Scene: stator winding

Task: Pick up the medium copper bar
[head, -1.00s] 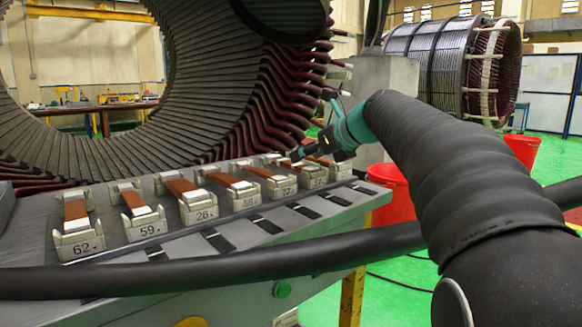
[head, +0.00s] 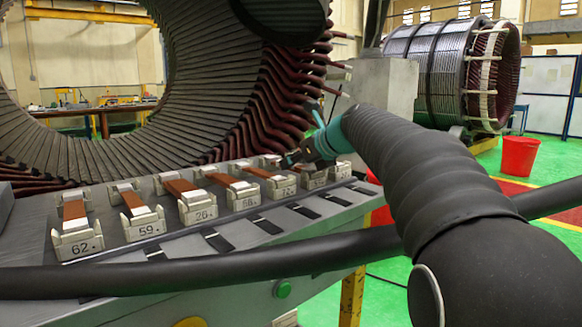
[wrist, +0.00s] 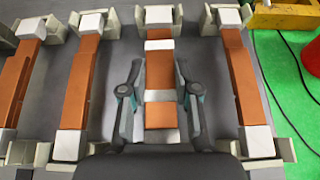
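Several copper bars lie in a row across white-ended holders on the grey bench.
Longer copper bars (wrist: 82,80) (wrist: 241,78) lie on both sides of the gripper. The large stator (head: 215,130) rises behind the bench (head: 190,255). A thick black cable or tube (head: 200,268) crosses in front. A red bucket (head: 519,156) stands on the green floor.

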